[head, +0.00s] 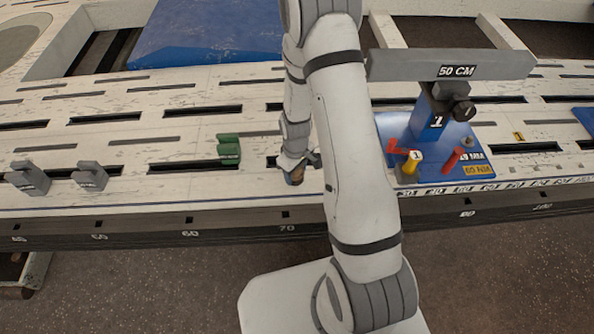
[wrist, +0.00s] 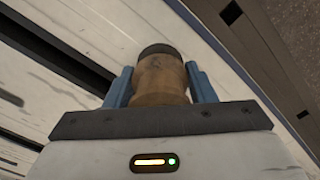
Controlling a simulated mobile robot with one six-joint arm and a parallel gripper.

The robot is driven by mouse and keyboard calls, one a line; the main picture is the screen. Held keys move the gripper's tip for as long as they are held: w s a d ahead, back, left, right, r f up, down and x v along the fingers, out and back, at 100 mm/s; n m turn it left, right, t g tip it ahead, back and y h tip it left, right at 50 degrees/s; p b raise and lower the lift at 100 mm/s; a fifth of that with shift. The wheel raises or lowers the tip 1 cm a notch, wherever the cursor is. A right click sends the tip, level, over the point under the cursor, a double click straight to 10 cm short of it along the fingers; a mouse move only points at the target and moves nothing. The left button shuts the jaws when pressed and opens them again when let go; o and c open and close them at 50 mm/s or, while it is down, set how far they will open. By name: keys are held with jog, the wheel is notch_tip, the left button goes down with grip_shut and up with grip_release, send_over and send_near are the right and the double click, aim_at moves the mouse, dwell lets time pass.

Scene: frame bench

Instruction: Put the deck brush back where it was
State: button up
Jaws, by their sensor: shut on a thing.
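My gripper (wrist: 160,88) is shut on a tan, wood-like round piece with a dark end, the deck brush (wrist: 160,82). The blue fingers press on its left and right sides in the wrist view. In the head view my gripper (head: 293,172) is low over the front part of the white slotted bench, near the 70 mark. Only a small brown bit of the brush (head: 297,176) shows there. My arm hides part of the bench around it. I cannot tell whether the brush touches the bench top.
The bench (head: 120,185) has long slots. A green block (head: 229,150) stands left of my gripper, and two grey blocks (head: 90,176) farther left. To the right, a blue stand (head: 440,125) bears a grey 50 CM bar (head: 400,66), with red and yellow tools (head: 411,163) at its base.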

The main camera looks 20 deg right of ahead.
jog(key=o, duration=1.3)
jog(key=shift+f, duration=0.1)
jog(key=shift+o, duration=0.2)
notch_tip(320, 180, up, 12)
jog(key=p, duration=0.4)
jog(key=s+r+m, duration=0.3)
jog(key=s+r, duration=0.6)
jog(key=r, duration=0.2)
jog(key=s+r+m+t, duration=0.1)
jog(key=s+r+m, duration=0.2)
jog(key=s+r, duration=0.5)
notch_tip(320, 180, up, 4)
jog(key=shift+s+d+f+m, duration=0.15)
jog(key=shift+s+f+m, duration=0.1)
jog(key=shift+s+m, duration=0.15)
